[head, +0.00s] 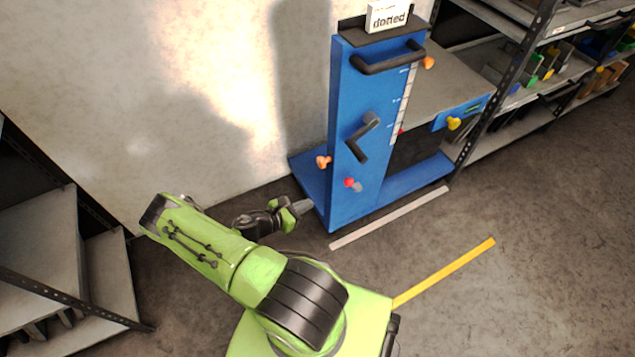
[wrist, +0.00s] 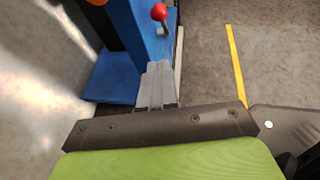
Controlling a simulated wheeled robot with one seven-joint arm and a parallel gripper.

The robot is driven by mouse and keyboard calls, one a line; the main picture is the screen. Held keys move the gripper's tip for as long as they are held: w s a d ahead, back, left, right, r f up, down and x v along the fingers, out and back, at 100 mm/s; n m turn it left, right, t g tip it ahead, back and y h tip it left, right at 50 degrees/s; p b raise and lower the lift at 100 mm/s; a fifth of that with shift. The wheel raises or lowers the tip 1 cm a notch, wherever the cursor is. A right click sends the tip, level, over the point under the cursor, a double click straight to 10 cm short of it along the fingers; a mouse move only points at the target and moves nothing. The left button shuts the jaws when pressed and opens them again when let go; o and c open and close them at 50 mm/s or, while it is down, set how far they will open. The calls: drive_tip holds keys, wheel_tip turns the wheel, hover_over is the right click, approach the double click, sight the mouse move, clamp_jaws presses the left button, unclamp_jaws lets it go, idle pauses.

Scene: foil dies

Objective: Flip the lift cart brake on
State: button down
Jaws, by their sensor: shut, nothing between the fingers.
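The blue lift cart (head: 350,205) stands against the wall in the head view. A small red-knobbed lever (head: 349,183) with a grey stub beside it sits low on the column face; the red knob also shows at the top of the wrist view (wrist: 159,12). No label is readable on it, so I cannot tell if it is the brake. My gripper (head: 308,205) is low, left of the column's foot. Its grey fingers (wrist: 157,82) are shut and empty, pointing towards the cart base in the wrist view. The red knob lies beyond the fingertips, apart from them.
A black crank (head: 362,137), an orange knob (head: 323,162) and a push handle (head: 388,60) stick out of the cart. A yellow knob (head: 453,124) is at its right. Shelving (head: 75,260) stands left and more stands right. Floor right of the yellow strip (head: 445,271) is clear.

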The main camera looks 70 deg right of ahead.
drive_tip(key=shift+s+r, duration=0.1)
drive_tip(key=b, duration=0.4)
approach(351, 179)
drive_tip(key=s+d+f, duration=0.1)
drive_tip(key=d+f, duration=0.3)
drive_tip(key=shift+s+f, duration=0.25)
drive_tip(key=shift+f, duration=0.1)
drive_tip(key=shift+a, duration=0.1)
drive_tip(key=shift+t+y, duration=0.4)
drive_tip(key=shift+y, duration=0.3)
drive_tip(key=s+d+r+p, duration=0.1)
drive_tip(key=p, duration=0.1)
drive_tip(key=s+d+r+p, duration=0.1)
drive_tip(key=p, duration=0.1)
drive_tip(key=shift+d+r, duration=0.2)
drive_tip(key=shift+r, duration=0.05)
